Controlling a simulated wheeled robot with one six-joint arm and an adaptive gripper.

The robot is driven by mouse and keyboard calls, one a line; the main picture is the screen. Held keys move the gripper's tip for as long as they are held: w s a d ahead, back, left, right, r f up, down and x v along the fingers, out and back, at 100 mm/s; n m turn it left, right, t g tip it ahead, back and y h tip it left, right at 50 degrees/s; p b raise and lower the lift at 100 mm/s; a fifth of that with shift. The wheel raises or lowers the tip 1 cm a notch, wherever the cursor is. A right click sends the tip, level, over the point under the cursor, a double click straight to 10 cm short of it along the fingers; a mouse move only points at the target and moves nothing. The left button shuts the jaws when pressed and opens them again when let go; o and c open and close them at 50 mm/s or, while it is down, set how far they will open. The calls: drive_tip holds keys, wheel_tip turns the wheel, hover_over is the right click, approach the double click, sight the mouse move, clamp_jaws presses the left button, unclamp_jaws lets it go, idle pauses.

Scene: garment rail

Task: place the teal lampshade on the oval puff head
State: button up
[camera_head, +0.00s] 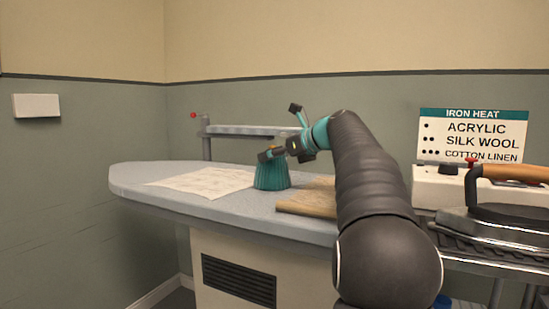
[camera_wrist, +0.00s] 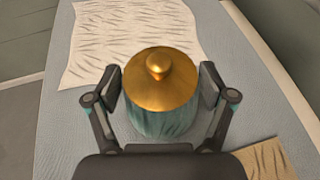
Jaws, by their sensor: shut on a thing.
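The teal lampshade (camera_head: 272,177) is pleated and upright, low at the ironing board's surface. I cannot tell whether its lower rim touches the board. In the wrist view the lampshade (camera_wrist: 165,122) is seen from above, with a round brass cap and knob covering most of it. My gripper (camera_head: 272,154) is at the top of the lampshade; in the wrist view its two fingers (camera_wrist: 161,84) are shut on opposite sides of the cap. I cannot make out an oval puff head in either view.
The grey board (camera_head: 145,178) carries a creased cream cloth (camera_head: 205,182) to the left and a tan cloth (camera_head: 308,203) to the right. A narrow raised arm (camera_head: 245,130) with a post stands behind. An iron (camera_head: 505,208) and a white control box (camera_head: 430,188) are at the right.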

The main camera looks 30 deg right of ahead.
drive_tip(key=shift+f, duration=0.15)
drive_tip(key=o, duration=1)
drive_tip(key=shift+o, duration=0.2)
